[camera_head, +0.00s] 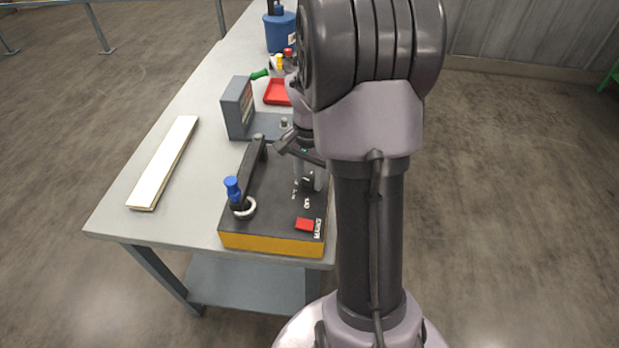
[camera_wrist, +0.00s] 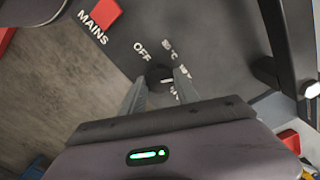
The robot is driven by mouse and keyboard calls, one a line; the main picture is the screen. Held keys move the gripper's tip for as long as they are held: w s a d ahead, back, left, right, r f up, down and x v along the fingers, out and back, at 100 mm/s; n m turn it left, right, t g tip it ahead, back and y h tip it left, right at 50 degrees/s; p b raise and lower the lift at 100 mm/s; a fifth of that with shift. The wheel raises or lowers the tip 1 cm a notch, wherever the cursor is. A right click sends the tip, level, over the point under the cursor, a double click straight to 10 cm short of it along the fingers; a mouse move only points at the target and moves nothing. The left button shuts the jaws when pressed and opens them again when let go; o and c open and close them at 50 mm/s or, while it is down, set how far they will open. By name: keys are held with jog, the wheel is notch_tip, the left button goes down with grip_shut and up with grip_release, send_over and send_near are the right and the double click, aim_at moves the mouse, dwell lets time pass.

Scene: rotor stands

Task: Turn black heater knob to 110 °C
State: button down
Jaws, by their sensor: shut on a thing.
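The black heater knob (camera_wrist: 155,74) sits on the dark top panel of the heater unit (camera_head: 270,205), which has a yellow front. My gripper (camera_wrist: 160,82) reaches down onto it, with one finger on each side, shut on the knob. White "OFF" lettering stands beside the knob in the wrist view, with temperature marks in °C further right. Some marks are hidden by my fingers, and I cannot tell which setting the knob points to.
A red mains switch (camera_head: 305,224) is near the front of the unit. A blue-handled tool (camera_head: 233,189) stands in a ring on its left, and a dark bar (camera_head: 250,165) rises beside it. A white board (camera_head: 165,162), grey stand (camera_head: 238,107) and red tray (camera_head: 276,93) are on the table.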

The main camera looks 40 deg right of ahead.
aim_at(309, 181)
jog(key=m+b, duration=0.1)
jog(key=m, duration=0.5)
jog(key=shift+b, duration=0.4)
jog(key=m+b, duration=0.1)
jog(key=m, duration=0.2)
jog(key=shift+m, duration=0.4)
jog(key=shift+m+b, duration=0.6)
jog(key=shift+m, duration=1)
jog(key=c, duration=0.9)
grip_release()
notch_tip(309, 181, up, 18)
jog(key=p, duration=0.6)
jog(key=shift+f+p, duration=0.25)
jog(key=shift+p, duration=0.1)
